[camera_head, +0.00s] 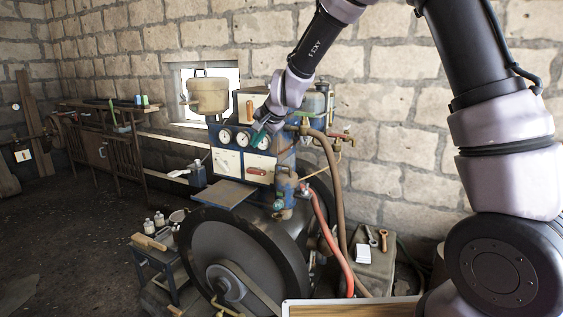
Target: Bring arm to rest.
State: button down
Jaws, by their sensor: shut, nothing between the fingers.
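My arm rises on the right, passes out of the top of the view and comes back down to the wrist at upper centre. My gripper (263,131) hangs below the wrist, small in the picture, in front of the engine's upper part near the gauges (243,138). It is shut with nothing visible held. I cannot tell whether it touches the engine. The engine (231,163) has a blue and cream panel and a large dark flywheel (213,247). A belt (252,287) shows low near the flywheel hub.
A red hose (326,232) and a brown pipe (336,180) run down the engine's right side. A small stool (160,262) with bottles stands at left. A wooden board (350,311) edges the bottom. A grey box with tools (374,265) stands right. The left floor is clear.

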jog(key=s+d+r+n, duration=0.1)
jog(key=s+d+r, duration=0.55)
jog(key=d, duration=0.35)
jog(key=s+d+r, duration=0.5)
jog(key=d+r, duration=0.3)
jog(key=d, duration=0.1)
jog(key=s+d+h, duration=0.1)
jog(key=s+d, duration=0.5)
jog(key=s, duration=0.3)
jog(key=s+d+r+h, duration=0.1)
jog(key=s+d+h, duration=0.1)
jog(key=s+d, duration=0.5)
jog(key=shift+s+d+n, duration=0.3)
jog(key=shift+s, duration=0.75)
